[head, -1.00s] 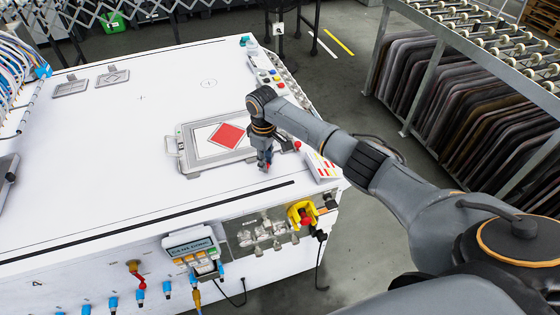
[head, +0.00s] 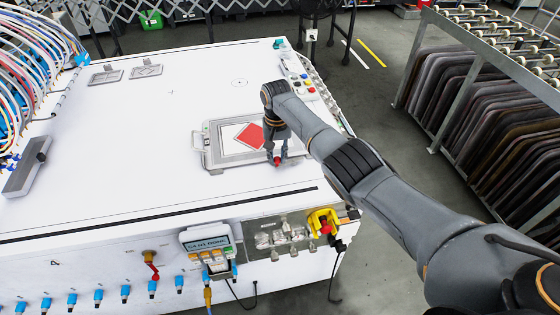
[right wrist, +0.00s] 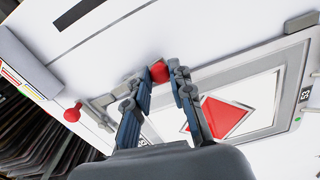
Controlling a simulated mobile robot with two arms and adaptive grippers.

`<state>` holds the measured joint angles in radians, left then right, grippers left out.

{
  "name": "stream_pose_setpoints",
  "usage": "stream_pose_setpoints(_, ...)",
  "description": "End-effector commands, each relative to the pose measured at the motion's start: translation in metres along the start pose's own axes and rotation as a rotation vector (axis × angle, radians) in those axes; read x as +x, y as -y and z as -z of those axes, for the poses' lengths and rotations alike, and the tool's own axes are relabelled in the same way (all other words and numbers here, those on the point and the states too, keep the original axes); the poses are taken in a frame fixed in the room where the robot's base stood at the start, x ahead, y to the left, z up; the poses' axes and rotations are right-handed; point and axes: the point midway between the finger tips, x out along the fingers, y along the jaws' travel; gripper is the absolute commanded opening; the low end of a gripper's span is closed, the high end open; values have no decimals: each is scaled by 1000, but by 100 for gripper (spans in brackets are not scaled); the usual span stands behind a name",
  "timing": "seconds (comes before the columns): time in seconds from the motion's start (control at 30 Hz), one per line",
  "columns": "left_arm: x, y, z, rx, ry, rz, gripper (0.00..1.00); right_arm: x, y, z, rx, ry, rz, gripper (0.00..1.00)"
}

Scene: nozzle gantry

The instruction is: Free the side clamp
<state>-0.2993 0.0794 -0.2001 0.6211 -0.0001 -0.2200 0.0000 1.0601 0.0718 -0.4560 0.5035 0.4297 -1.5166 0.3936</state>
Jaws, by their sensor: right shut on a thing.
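The grey frame (head: 213,160) lies on the white table, with a white sheet and a red diamond (head: 249,136) inside it. The side clamp is at the frame's near right side in the head view. Its red knob (right wrist: 159,72) is between my right gripper's (right wrist: 163,74) fingertips, and the gripper is shut on it. In the head view my right gripper (head: 277,159) points down at the frame's edge, with red showing at its tips. A second red ball (right wrist: 71,114) sits on a metal bar left of the fingers. My left gripper is out of view.
A button panel (head: 302,85) is at the table's far right. A small display (head: 208,243) and a yellow-and-red switch (head: 323,222) are on the front side. A rack of dark mats (head: 480,120) stands right. The table's middle is clear.

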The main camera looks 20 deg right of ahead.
Motion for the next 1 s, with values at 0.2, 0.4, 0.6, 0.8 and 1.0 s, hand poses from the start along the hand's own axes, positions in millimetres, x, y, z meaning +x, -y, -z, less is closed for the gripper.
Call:
stream_pose_setpoints(0.2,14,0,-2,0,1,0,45,1,3,8,115,-5,4,0)
stream_pose_setpoints(0.4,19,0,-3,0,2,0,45,0,3,12,170,-6,2,0)
stream_pose_setpoints(0.6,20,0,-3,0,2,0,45,-2,3,13,190,-8,3,0)
stream_pose_setpoints(0.8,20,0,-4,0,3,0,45,-2,3,14,191,-9,3,0)
stream_pose_setpoints(1.0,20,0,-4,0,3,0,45,-3,3,14,190,-10,4,36)
